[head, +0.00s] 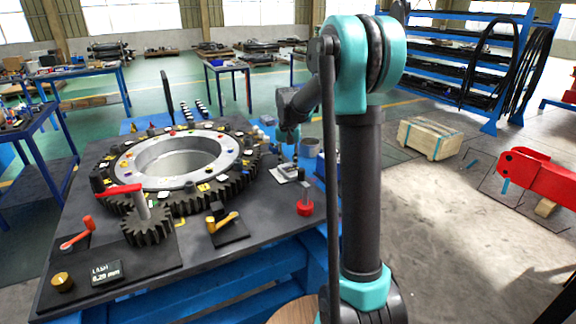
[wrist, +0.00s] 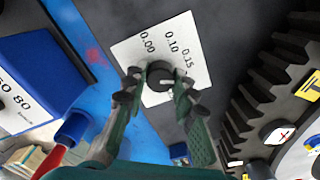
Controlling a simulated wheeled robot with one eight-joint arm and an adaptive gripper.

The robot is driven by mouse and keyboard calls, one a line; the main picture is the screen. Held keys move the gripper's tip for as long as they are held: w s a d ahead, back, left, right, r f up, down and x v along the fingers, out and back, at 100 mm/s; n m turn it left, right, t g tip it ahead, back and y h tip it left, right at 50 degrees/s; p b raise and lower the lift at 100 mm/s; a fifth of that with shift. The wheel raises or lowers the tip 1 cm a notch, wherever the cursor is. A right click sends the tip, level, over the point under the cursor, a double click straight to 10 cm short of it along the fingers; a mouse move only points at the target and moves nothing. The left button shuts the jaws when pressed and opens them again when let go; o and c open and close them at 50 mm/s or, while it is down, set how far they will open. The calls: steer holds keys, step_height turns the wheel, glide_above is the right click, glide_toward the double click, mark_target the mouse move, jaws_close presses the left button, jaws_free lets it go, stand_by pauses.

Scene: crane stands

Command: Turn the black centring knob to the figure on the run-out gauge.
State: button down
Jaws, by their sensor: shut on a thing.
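The black centring knob (wrist: 160,73) stands on a white scale plate (wrist: 190,48) in the wrist view. The plate reads 0.00, 0.10 and 0.15 from left to right; part of it is hidden by my fingers. My gripper (wrist: 158,86) is shut on the knob, with one finger on each side. Which figure the knob points to I cannot tell. In the head view, the white plate (head: 280,175) lies at the table's right side, below my gripper (head: 290,146).
A large toothed ring (head: 222,190) fills the middle of the table, close to the plate. A blue box (wrist: 38,75) is left in the wrist view.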

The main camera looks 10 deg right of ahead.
steer(key=shift+m, duration=2.1)
steer(key=c, duration=1.2)
jaws_free()
steer(key=shift+r, duration=0.1)
step_height(320, 180, up, 12)
